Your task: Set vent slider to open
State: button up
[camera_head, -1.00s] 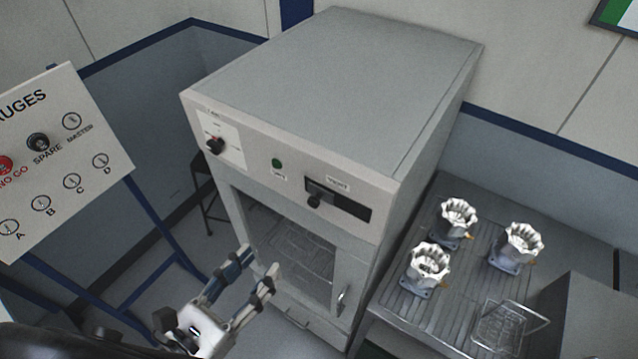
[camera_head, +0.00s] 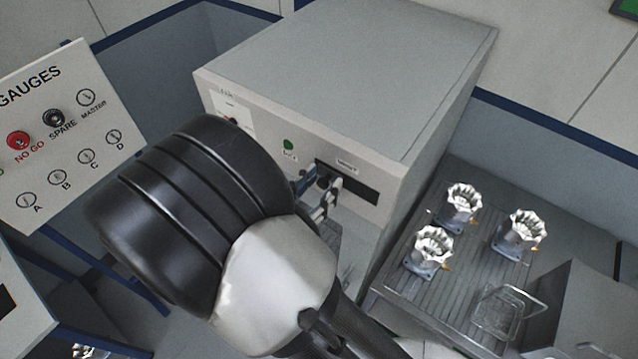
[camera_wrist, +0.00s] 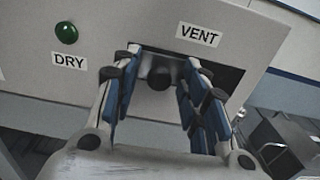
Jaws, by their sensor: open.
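The vent slider is a dark round knob in a black slot under the VENT label (camera_wrist: 199,34) on the grey oven's front panel. In the wrist view the vent knob (camera_wrist: 160,78) sits at the left part of the slot (camera_wrist: 226,78). My gripper (camera_wrist: 153,82) is open, with one finger on each side of the knob in that view. I cannot tell whether either finger touches it. In the head view my gripper (camera_head: 318,190) is at the slot's left end, and my arm hides the lower front of the oven (camera_head: 345,70).
A green DRY button (camera_wrist: 66,34) is left of the slot. A gauge board (camera_head: 65,130) stands at the left. A slatted table (camera_head: 465,285) at the right holds three metal housings (camera_head: 433,247) and a wire basket (camera_head: 500,308).

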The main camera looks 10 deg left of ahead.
grip_shut()
dwell(0.6)
